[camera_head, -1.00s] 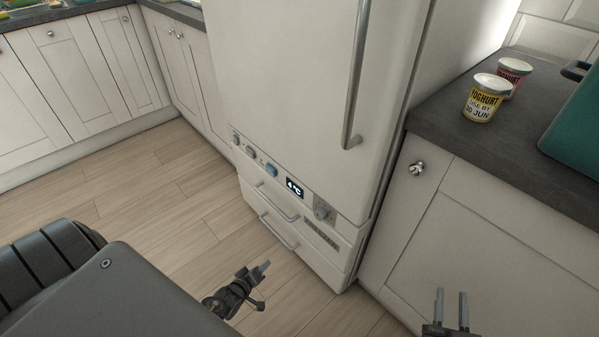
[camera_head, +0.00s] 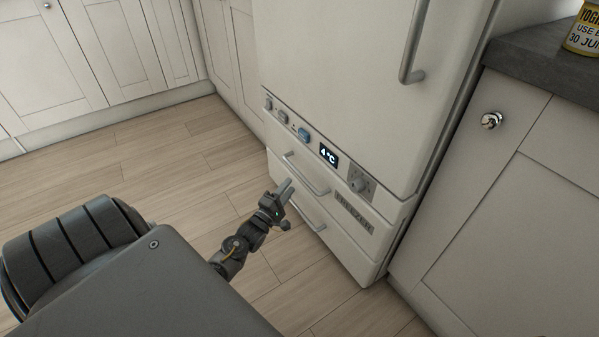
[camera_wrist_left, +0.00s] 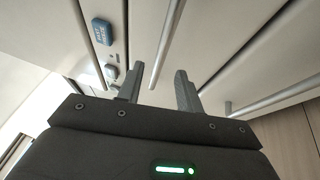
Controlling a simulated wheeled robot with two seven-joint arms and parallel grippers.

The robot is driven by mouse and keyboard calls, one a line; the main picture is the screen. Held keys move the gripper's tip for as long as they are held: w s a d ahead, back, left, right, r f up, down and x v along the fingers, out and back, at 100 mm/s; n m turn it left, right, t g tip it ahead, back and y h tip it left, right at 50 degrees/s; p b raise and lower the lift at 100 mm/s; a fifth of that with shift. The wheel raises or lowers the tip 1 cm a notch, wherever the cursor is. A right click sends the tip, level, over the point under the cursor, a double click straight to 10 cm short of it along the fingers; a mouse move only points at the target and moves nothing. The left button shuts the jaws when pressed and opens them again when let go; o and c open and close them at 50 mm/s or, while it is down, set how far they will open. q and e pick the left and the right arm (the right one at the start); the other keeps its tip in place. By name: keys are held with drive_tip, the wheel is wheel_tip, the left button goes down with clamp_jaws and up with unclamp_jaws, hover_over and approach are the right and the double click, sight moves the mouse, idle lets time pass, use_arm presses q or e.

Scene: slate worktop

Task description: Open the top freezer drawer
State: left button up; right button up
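The fridge-freezer's lower part has a top freezer drawer (camera_head: 337,199) with a bar handle (camera_head: 306,177). The drawer is shut, flush with the front. My left gripper (camera_head: 286,188) is in front of this drawer, close to the handle's left part. In the left wrist view, my left gripper (camera_wrist_left: 160,80) has its fingers apart. The top drawer's handle (camera_wrist_left: 168,45) shows ahead, between the fingertip lines; I cannot tell if they touch. A second drawer below is shut, with its own handle (camera_head: 308,217), which also shows in the left wrist view (camera_wrist_left: 270,98). My right gripper is out of view.
Above the drawer is a panel with knobs, a blue button (camera_head: 304,135) and a 4°C display (camera_head: 328,154). The fridge door handle (camera_head: 413,45) hangs above. A cabinet (camera_head: 493,200) stands right of the freezer. The wooden floor (camera_head: 165,170) at left is clear.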

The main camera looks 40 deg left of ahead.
sight(299, 172)
use_arm(q)
drive_tip(key=b+x, duration=0.2)
drive_tip(key=x, duration=0.5)
drive_tip(key=shift+w, duration=0.3)
drive_tip(key=shift+c, duration=0.2)
clamp_jaws()
